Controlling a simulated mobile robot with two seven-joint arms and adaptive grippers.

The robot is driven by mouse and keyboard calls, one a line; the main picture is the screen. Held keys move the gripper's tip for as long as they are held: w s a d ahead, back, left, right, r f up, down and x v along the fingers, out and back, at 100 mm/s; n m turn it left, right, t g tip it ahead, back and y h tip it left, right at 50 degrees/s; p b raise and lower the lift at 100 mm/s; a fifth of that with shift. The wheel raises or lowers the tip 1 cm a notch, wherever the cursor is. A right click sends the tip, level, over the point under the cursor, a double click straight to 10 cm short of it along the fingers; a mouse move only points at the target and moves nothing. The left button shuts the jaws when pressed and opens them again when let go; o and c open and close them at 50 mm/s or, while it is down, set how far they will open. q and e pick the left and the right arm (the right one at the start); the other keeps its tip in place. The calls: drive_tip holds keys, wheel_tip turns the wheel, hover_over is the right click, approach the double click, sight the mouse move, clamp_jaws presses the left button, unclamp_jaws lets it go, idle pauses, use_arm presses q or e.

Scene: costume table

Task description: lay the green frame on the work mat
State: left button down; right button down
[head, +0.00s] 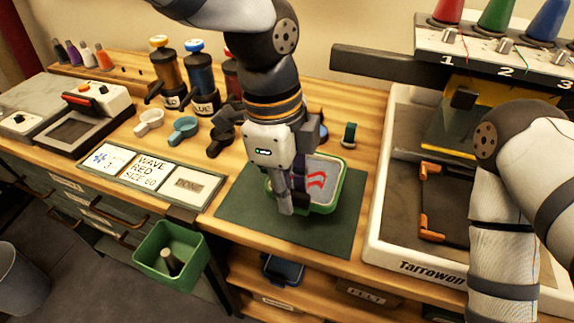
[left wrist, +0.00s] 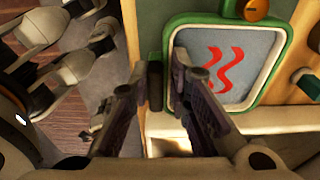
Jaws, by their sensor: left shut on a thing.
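The green frame (head: 347,183) holds a pale grey mesh with red wavy marks. It is over the right part of the dark green work mat (head: 232,208) in the head view. My left gripper (head: 288,195) is shut on the frame's left side and hides part of it. In the left wrist view, the fingers (left wrist: 166,78) are at the left edge of the frame (left wrist: 284,62). I cannot tell whether the frame touches the mat. My right arm shows at the right, but its gripper is out of view.
A white machine (head: 374,250) marked Tarrowon stands right of the mat. Label cards (head: 150,172) lie left of it. Ink bottles (head: 203,85) and small cups (head: 183,130) stand behind. A green bin (head: 150,279) hangs at the front edge. The mat's left and front parts are bare.

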sight(286, 215)
use_arm(q)
drive_tip(key=shift+w+a+f, duration=0.1)
drive_tip(key=shift+w+f, duration=0.65)
drive_tip(key=shift+f, duration=0.1)
drive_tip(key=shift+w+a+f, duration=0.1)
drive_tip(key=shift+w+f, duration=0.05)
drive_tip(key=shift+f, duration=0.75)
drive_tip(key=shift+w+f, duration=0.1)
drive_tip(key=shift+f, duration=0.75)
use_arm(e)
drive_tip(key=shift+s+f, duration=0.45)
drive_tip(key=shift+f, duration=0.05)
use_arm(q)
drive_tip(key=shift+f, duration=0.2)
drive_tip(key=c, duration=1.5)
unclamp_jaws()
drive_tip(key=shift+r, duration=0.1)
